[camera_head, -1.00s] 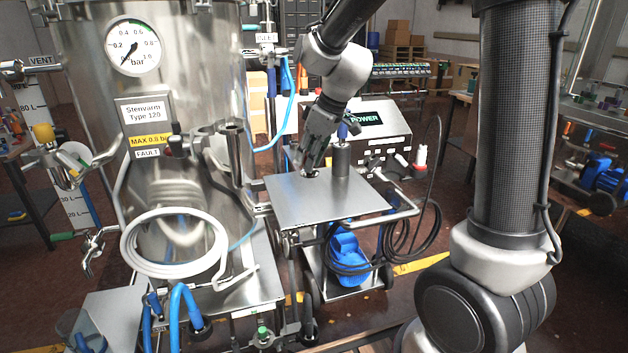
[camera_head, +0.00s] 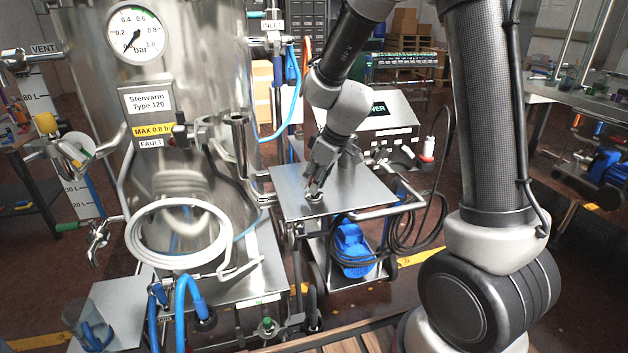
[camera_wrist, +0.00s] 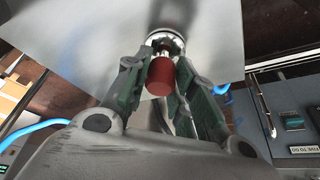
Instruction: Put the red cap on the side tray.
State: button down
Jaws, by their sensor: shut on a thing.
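The red cap (camera_wrist: 162,76) shows between my fingers in the wrist view, with a silver round part at its far end. My gripper (camera_wrist: 164,56) is shut on it. In the head view my gripper (camera_head: 314,190) points down over the near part of the flat steel side tray (camera_head: 365,190), and the silver round part shows at its fingertips. The tray also fills the upper middle of the wrist view (camera_wrist: 105,40). I cannot tell whether the held piece touches the tray. In the head view the red of the cap is hidden by the fingers.
A large steel tank (camera_head: 190,90) with a gauge and a coiled white hose (camera_head: 140,245) stands left of the tray. A control box (camera_head: 395,125) stands behind it, and a blue pump (camera_head: 352,248) sits below. The tray's right part is clear.

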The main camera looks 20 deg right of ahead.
jog(key=c, duration=1.2)
grip_release()
jog(key=shift+f, duration=0.1)
jog(key=v, duration=1.1)
jog(key=s+d+r+m+h, duration=0.1)
jog(key=s+d+r+m, duration=0.1)
jog(key=s, duration=0.6)
jog(key=s+d+r+m+h, duration=0.1)
jog(key=s+d+r+m, duration=0.1)
jog(key=s+d+m, duration=0.2)
jog(key=s+d+r+m+t+h, duration=0.1)
jog(key=s+d+r+m, duration=0.2)
jog(key=s, duration=0.9)
jog(key=shift+d, duration=1.55)
jog(key=shift+w, duration=0.1)
